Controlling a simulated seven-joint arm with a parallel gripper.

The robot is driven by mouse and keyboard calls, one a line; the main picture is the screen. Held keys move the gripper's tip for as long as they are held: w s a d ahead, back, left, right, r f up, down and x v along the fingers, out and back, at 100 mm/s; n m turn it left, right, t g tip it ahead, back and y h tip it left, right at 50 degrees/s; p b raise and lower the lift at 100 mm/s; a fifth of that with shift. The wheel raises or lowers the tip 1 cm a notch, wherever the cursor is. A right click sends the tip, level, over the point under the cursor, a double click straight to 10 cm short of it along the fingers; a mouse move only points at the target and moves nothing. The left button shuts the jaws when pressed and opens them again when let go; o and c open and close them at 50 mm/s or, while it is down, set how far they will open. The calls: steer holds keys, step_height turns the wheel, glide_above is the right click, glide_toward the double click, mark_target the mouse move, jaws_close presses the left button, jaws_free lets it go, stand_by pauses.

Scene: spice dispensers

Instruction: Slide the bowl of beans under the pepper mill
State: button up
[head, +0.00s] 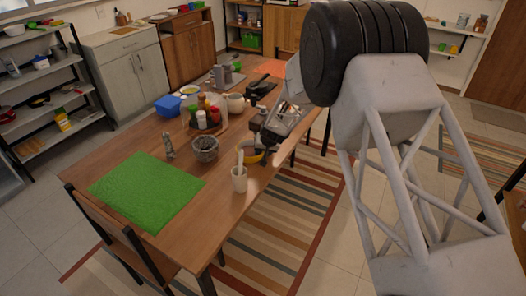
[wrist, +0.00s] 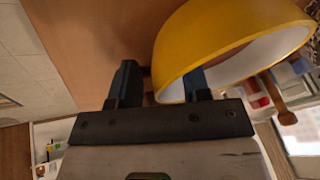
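A dark grey bowl (head: 205,150) with speckled contents, possibly beans, stands to the left. A small slim grey item (head: 168,146), possibly the pepper mill, stands beside the green mat.
A white cup (head: 239,180) with utensils stands just in front of the yellow bowl. Several bottles and jars (head: 207,112) stand behind, with a blue container (head: 168,105) at their left. The green mat (head: 148,190) is bare at the front left.

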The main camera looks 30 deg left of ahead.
steer(key=shift+r, duration=0.2)
steer(key=v, duration=0.7)
steer(key=shift+s+d, duration=0.15)
steer(key=shift+d, duration=0.05)
stand_by(0.3)
steer(key=shift+r, duration=0.2)
stand_by(0.3)
steer(key=s+d+r+m, duration=0.1)
steer(key=s+d+r, duration=0.1)
steer(key=d+r, duration=1.35)
steer(key=s+d+r+m+h, duration=0.1)
steer(key=s+d+r, duration=0.3)
steer(key=d, duration=0.6)
steer(key=s+d+r+m+h, duration=0.1)
steer(key=s+d+r, duration=0.35)
steer(key=d, duration=0.65)
steer(key=s+d+r+m+h, duration=0.1)
steer(key=s+d+r, duration=0.2)
steer(key=s+d, duration=0.4)
steer(key=s+d+r, duration=0.2)
steer(key=s+d, duration=0.5)
steer(key=s+d+m+h, duration=0.1)
steer(key=s+d, duration=0.4)
steer(key=s, duration=0.3)
steer(key=s+d+f+m, duration=0.1)
steer(key=s+d, duration=0.4)
steer(key=s, duration=0.3)
steer(key=shift+s+h, duration=0.35)
steer(key=shift+h, duration=0.05)
